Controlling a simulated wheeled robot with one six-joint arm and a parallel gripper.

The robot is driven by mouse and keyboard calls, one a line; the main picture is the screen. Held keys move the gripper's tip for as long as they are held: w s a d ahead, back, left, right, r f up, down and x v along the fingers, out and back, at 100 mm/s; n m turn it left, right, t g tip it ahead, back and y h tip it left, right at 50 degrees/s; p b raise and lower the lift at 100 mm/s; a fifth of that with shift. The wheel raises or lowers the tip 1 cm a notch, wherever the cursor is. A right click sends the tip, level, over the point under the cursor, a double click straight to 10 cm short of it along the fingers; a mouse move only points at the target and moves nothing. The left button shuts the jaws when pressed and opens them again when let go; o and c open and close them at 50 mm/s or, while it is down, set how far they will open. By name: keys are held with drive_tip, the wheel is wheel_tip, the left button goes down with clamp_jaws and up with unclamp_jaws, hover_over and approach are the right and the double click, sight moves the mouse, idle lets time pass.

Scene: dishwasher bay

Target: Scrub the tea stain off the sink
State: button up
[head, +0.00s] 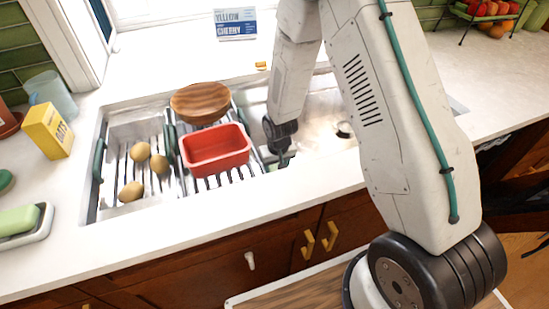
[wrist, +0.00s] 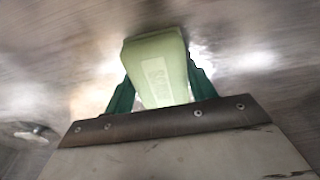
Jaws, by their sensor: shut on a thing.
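My gripper (head: 282,158) reaches down into the right basin of the steel sink (head: 318,108). In the wrist view my gripper (wrist: 158,88) has its green fingers shut on a pale green block (wrist: 156,68), which looks like a sponge with a faint printed label. The block is close to the brushed steel; I cannot tell whether it touches. In the head view the block is hidden or too small to make out. No tea stain is clear in either view; glare, blur and my arm cover parts of the basin.
A red tub (head: 215,150), a wooden bowl (head: 201,102) and several potatoes (head: 140,152) sit on racks over the left side. A yellow box (head: 47,131) and a green bar in a white dish (head: 20,221) stand on the counter at left.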

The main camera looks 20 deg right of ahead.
wheel_tip(320, 180, up, 2)
drive_tip(key=shift+r, duration=3)
